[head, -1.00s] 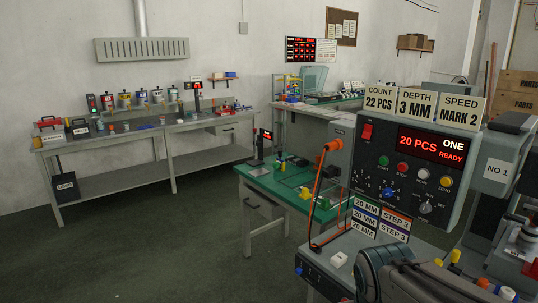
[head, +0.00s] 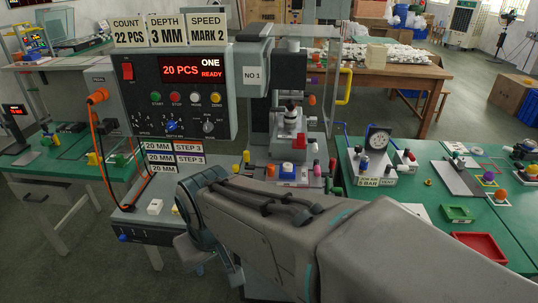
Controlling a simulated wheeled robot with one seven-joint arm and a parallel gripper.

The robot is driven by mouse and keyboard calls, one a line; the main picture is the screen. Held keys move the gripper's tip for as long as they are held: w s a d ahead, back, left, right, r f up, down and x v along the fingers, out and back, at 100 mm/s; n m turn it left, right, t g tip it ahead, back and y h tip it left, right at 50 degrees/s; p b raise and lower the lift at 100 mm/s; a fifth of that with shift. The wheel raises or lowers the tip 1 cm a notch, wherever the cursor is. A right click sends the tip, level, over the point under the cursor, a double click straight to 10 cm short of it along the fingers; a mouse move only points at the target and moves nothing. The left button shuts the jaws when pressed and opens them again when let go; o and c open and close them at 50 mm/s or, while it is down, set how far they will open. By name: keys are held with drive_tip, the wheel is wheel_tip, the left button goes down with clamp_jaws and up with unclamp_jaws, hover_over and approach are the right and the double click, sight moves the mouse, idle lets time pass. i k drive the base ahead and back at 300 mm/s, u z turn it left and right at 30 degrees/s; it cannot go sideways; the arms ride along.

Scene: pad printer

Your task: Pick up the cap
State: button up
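I cannot tell which item is the cap. Several small coloured cap-like pieces stand around the base of the pad printer (head: 259,110), among them a yellow piece (head: 246,157), a pink piece (head: 316,168) and a red piece (head: 299,142) near its middle. A small white block (head: 154,207) lies on the grey ledge left of my arm. My arm crosses the lower middle of the head view, in front of the printer's base, and hides part of it. My gripper does not show clearly; the fingers are not visible.
The control box (head: 176,92) reads "20 PCS ONE READY". An orange cable (head: 103,160) hangs at its left. On the right, a green table (head: 410,195) carries a gauge (head: 377,139), a green tray (head: 457,214) and a red tray (head: 481,246). A wooden table (head: 392,67) stands behind.

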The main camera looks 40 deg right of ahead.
sight(287, 166)
drive_tip(key=z, duration=4.55)
drive_tip(key=k, duration=1.1)
drive_tip(key=u, duration=2)
drive_tip(key=i, duration=0.5)
drive_tip(key=z, duration=0.05)
